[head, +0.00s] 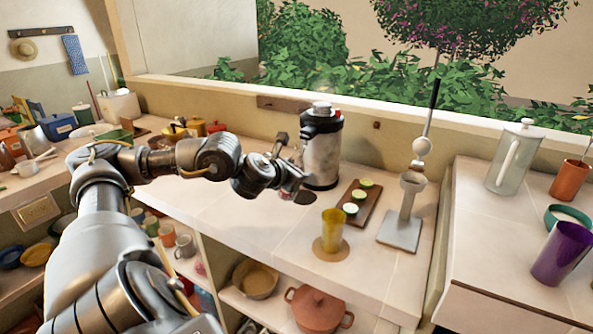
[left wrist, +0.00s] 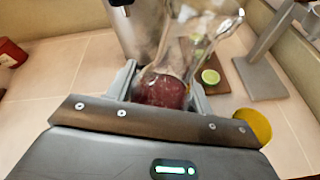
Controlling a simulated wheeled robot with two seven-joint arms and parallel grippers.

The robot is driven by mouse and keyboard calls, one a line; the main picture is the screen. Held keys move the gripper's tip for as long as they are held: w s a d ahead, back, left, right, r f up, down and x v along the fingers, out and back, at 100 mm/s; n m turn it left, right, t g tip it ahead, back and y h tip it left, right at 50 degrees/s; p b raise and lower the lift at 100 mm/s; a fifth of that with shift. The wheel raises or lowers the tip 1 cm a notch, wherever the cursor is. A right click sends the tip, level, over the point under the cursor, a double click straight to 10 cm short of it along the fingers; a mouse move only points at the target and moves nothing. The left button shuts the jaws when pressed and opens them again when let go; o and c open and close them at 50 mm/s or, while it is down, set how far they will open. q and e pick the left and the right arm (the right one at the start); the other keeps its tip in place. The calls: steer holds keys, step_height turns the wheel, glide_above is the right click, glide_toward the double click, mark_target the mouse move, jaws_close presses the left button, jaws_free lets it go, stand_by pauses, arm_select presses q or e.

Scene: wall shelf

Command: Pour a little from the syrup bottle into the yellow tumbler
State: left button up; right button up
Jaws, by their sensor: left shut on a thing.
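My left gripper (head: 287,180) is above the counter, left of the yellow tumbler and in front of the steel urn. In the left wrist view its fingers are shut around the syrup bottle (left wrist: 162,90), clear glass with dark red syrup low inside. In the head view the bottle is small and mostly hidden by the gripper; its exact tilt is hard to tell. The yellow tumbler (head: 332,230) stands upright on a round tan coaster (head: 331,250). It also shows at the right of the left wrist view (left wrist: 253,125), apart from the bottle. My right gripper is not in view.
A steel urn (head: 321,155) stands behind the gripper. A board (head: 359,205) with cut limes and a metal stand (head: 403,215) are right of the tumbler. The counter left of the tumbler (head: 240,225) is clear.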

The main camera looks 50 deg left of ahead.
arm_select(q)
steer(key=shift+s, duration=0.1)
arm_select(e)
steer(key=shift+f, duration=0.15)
